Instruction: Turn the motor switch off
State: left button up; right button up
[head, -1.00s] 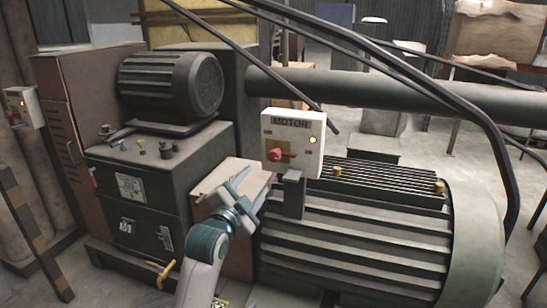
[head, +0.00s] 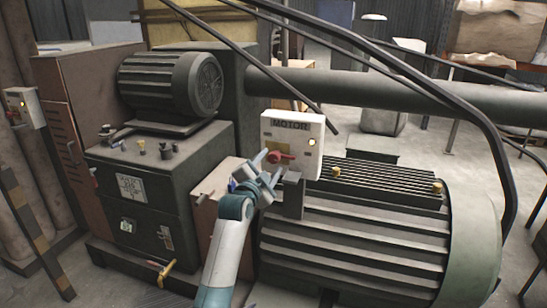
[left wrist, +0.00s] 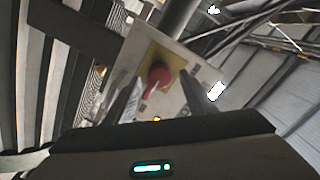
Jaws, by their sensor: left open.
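The white motor switch box (head: 308,150), lettered MOTOR, stands on a post in front of the large green motor. Its red knob (head: 281,157) sits on a yellow plate, and a yellow light glows at the box's right side. My left gripper (head: 268,167) is open just left of and below the knob, its fingers pointing up toward it. In the left wrist view the red knob (left wrist: 158,76) shows between the two dark fingers (left wrist: 160,95), and I cannot tell whether they touch it. The right gripper is not in view.
The large ribbed motor (head: 350,230) fills the space below and right of the box. A dark cabinet (head: 140,195) with a smaller motor stands left. A thick pipe (head: 400,95) and black cables pass behind and above. Another switch box (head: 22,107) hangs far left.

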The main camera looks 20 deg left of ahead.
aim_at(272, 159)
pick_arm(q)
jog(key=w, duration=0.3)
jog(key=shift+w+d, duration=0.1)
jog(key=shift+w, duration=0.55)
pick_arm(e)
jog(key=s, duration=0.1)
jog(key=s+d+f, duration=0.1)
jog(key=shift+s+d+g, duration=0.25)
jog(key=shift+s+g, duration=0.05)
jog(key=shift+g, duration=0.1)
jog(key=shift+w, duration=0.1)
pick_arm(q)
jog(key=c, duration=1.1)
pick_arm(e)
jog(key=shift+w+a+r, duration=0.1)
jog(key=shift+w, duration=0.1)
